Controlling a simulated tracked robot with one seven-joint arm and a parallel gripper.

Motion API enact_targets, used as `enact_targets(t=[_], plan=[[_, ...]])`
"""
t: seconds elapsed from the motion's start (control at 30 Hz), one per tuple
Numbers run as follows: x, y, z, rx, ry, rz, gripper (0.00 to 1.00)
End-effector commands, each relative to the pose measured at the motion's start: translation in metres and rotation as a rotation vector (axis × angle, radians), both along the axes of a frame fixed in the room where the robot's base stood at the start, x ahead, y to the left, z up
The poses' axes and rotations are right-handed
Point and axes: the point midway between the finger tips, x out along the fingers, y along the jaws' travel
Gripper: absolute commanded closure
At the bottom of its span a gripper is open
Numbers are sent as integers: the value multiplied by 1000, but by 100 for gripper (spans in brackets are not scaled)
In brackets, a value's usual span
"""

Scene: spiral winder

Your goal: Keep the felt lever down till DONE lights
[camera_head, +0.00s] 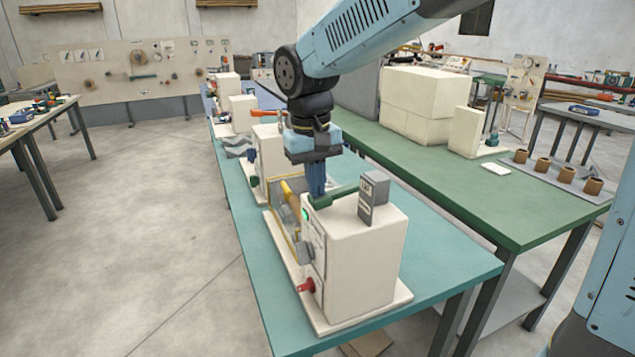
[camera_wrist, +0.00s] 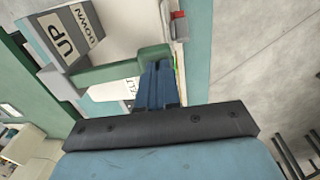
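The cream winder (camera_head: 362,262) stands near the front of the teal table. Its green felt lever (camera_head: 343,191) lies across the top, low and roughly level, beside a grey block (camera_head: 373,196). In the wrist view the lever (camera_wrist: 125,68) runs to my fingers, and the block (camera_wrist: 72,38) reads UP and DOWN. My gripper (camera_head: 316,192) points down at the lever's free end; its blue fingers (camera_wrist: 158,88) look closed together and seem to touch the lever from above. A small green light (camera_head: 305,214) glows on the front panel; its label is too small to read.
More machines stand farther along the teal table (camera_head: 440,262). A green bench (camera_head: 470,195) with cream blocks (camera_head: 420,103) runs along the right. The floor at left is clear.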

Motion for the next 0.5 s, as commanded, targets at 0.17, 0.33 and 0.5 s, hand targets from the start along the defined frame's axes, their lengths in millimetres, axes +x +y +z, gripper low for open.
enact_targets(t=[0.17, 0.33, 0.5], plan=[[-1, 1, 15, -2, 3, -2, 100], [-3, 6, 49, 3, -4, -1, 100], [-5, 10, 84, 4, -6, 1, 100]])
